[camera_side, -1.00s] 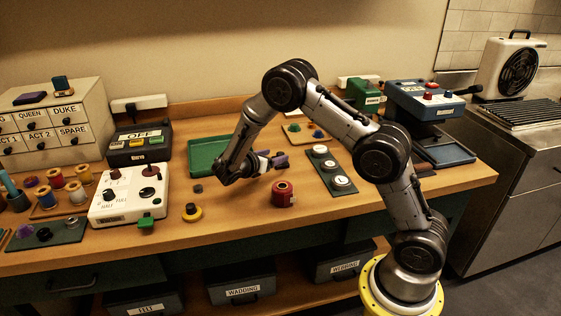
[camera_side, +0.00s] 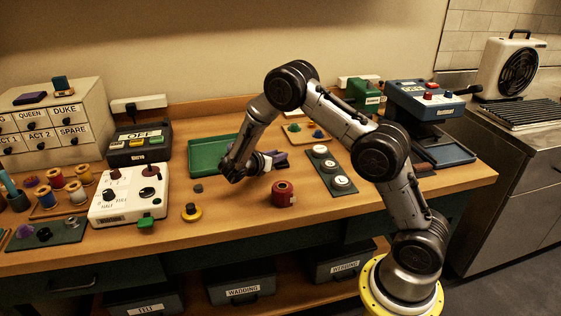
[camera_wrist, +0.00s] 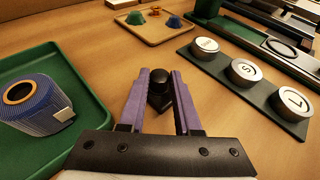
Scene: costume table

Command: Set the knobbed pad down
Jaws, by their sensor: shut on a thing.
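My gripper (camera_wrist: 160,92) has purple fingers closed around a dark knob, which I take to be the knobbed pad (camera_wrist: 159,90). The knob stands between the fingertips in the wrist view. The pad's underside is hidden, and I cannot tell whether it touches the table. In the side view my gripper (camera_side: 276,159) is over the middle of the table, at the right of the green tray (camera_side: 205,172); the pad cannot be made out there.
A blue ribbed roll (camera_wrist: 38,103) lies in the tray. A dark strip with several round lettered weights (camera_wrist: 243,71) is to the right. A wooden board with coloured pieces (camera_wrist: 152,24) is behind. A red roll (camera_side: 283,194) stands in front. Bare wood lies between tray and strip.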

